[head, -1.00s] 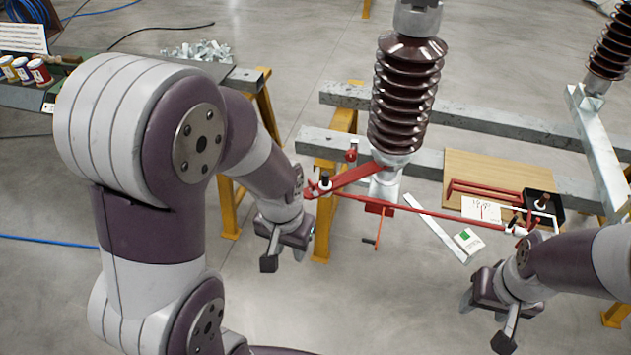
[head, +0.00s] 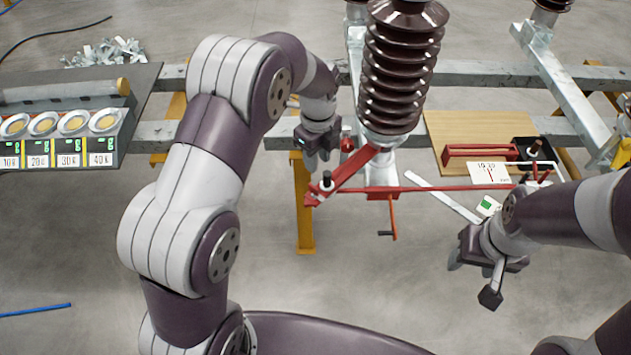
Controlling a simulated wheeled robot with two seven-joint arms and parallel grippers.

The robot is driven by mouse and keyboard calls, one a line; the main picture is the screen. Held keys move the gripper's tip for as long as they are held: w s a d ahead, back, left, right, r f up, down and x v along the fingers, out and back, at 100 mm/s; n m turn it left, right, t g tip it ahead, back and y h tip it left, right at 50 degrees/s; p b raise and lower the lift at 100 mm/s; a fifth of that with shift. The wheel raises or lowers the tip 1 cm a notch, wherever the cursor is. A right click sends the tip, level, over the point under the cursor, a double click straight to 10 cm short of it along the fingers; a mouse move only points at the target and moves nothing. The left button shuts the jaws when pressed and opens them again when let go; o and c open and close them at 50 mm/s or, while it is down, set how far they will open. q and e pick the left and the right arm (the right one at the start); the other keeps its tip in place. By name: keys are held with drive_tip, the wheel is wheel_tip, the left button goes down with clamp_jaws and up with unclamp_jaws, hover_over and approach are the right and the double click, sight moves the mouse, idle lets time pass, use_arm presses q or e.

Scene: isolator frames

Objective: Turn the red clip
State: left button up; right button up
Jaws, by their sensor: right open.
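A red flat arm (head: 350,177) runs from the base of the brown ribbed insulator (head: 395,75) down left to an end with a black knob. A thin red rod (head: 450,189) extends right from below the insulator, and a red crank handle (head: 391,215) hangs under it. A small red part (head: 347,143) stands behind the arm. I cannot tell which red part is the clip. My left gripper (head: 318,160) points down just behind and left of the arm's end, apparently apart from it; its jaw gap is unclear. My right gripper (head: 473,279) is open and empty, below the rod's right end.
Grey steel beams (head: 460,82) on yellow legs (head: 303,215) cross behind. A wooden board (head: 440,122) at right carries a red bracket, a card and a black tray (head: 537,148). A dark table (head: 75,80) with labelled cups is at left. The floor in front is clear.

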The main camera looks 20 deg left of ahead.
use_arm(q)
drive_tip(key=p, duration=0.1)
hover_over(315, 188)
drive_tip(key=f, duration=0.7)
drive_tip(key=shift+w+a, duration=0.1)
drive_tip(key=shift+a, duration=0.15)
drive_tip(key=f, duration=0.4)
drive_tip(key=shift+d+f+p, duration=0.15)
drive_tip(key=shift+d+p, duration=0.15)
drive_tip(key=shift+p, duration=0.05)
drive_tip(key=shift+a+f, duration=0.15)
use_arm(e)
drive_tip(key=shift+w+a+r, duration=0.1)
drive_tip(key=shift+a+r, duration=0.15)
drive_tip(key=shift+r, duration=0.25)
drive_tip(key=shift+w+a+r, duration=0.1)
drive_tip(key=shift+a+r, duration=0.1)
drive_tip(key=shift+r, duration=0.25)
use_arm(q)
drive_tip(key=shift+c, duration=0.3)
clamp_jaws()
